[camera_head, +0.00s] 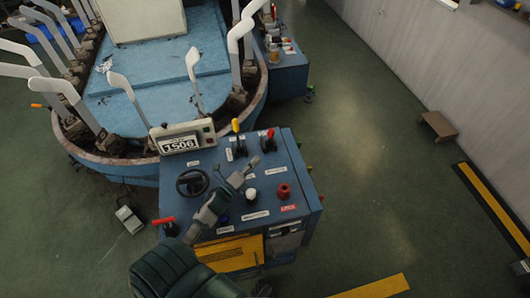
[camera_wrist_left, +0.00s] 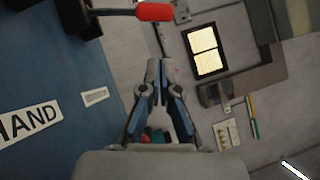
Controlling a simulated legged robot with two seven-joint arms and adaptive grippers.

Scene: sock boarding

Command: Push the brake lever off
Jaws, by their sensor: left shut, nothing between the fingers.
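A red-handled lever (camera_head: 270,134) stands at the back right of the blue control console (camera_head: 308,190), and a yellow-handled lever (camera_head: 236,126) stands to its left. The labels are too small in the head view to tell which is the brake lever. My left gripper (camera_head: 254,161) is shut and empty above the console, in front of these levers. In the left wrist view, the gripper's fingertips (camera_wrist_left: 158,68) are together, and a red lever handle (camera_wrist_left: 153,11) lies beyond them, apart from them. My right gripper is not in view.
The console top also carries a black handwheel (camera_head: 192,183), a red knob (camera_head: 283,191) and a display box (camera_head: 182,138). A red handle (camera_head: 163,221) sticks out at the left front. The round machine with white sock forms (camera_head: 125,87) stands behind.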

